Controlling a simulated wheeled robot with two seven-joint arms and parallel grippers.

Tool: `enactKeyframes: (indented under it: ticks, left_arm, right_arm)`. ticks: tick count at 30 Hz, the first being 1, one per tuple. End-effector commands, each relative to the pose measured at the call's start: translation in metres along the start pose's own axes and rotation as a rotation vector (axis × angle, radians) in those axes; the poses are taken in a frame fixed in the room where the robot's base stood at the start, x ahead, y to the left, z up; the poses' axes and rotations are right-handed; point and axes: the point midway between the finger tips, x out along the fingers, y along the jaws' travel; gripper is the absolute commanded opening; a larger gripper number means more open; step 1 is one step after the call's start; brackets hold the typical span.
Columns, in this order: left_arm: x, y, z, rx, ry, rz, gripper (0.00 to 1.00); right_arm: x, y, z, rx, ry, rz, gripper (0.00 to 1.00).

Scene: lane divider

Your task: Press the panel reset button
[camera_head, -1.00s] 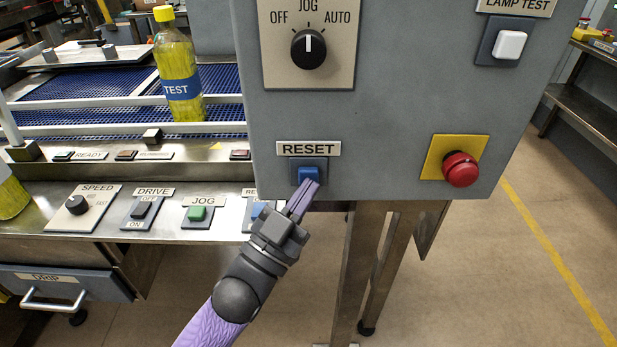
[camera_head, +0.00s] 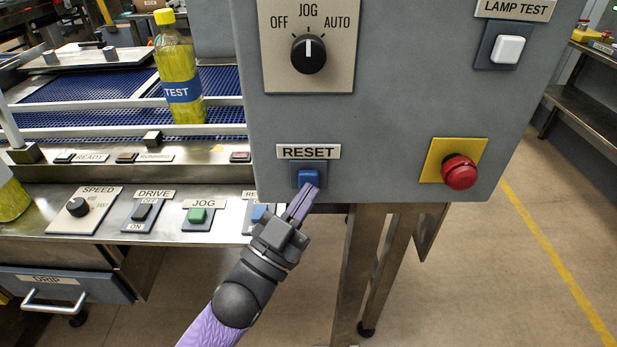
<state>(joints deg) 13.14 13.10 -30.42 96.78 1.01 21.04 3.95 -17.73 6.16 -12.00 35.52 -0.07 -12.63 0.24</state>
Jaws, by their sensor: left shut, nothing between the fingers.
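The panel reset button (camera_head: 308,178) is a blue square button on a dark blue plate, under a RESET label (camera_head: 308,152) at the lower left of the grey panel (camera_head: 390,120). My left gripper (camera_head: 308,192) is shut and empty. Its purple fingertips are just below the button and overlap its lower right edge in the picture; I cannot tell whether they touch it. A second blue button (camera_head: 259,212) on the lower console is partly hidden by my gripper. My right gripper is not in view.
The panel also carries a black selector knob (camera_head: 308,54), a white lamp test button (camera_head: 508,49) and a red mushroom button (camera_head: 460,172). A green jog button (camera_head: 197,215) and drive switch (camera_head: 141,212) sit on the console. A yellow bottle (camera_head: 179,75) stands on the conveyor.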

Motion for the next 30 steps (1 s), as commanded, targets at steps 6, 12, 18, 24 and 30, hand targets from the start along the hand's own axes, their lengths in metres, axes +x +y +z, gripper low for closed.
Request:
enactKeyframes:
  ticks: [6,12,18,24,30]
  left_arm:
    - [-0.006,0.004,-0.006,0.002,0.0,0.0,0.0]
    - [-0.006,0.005,-0.005,0.001,0.0,0.0,0.0]
    - [-0.016,0.012,-0.015,0.0,-0.001,0.0,0.0]
    - [-0.031,0.023,-0.025,-0.001,-0.001,0.0,0.0]
    - [-0.04,0.029,-0.031,0.001,0.0,0.0,0.0]
  right_arm:
    - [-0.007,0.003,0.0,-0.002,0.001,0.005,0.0]
    - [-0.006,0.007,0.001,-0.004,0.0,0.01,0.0]
    - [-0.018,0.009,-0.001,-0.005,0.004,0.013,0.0]
    - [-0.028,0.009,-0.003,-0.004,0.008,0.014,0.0]
    - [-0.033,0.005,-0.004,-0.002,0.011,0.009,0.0]
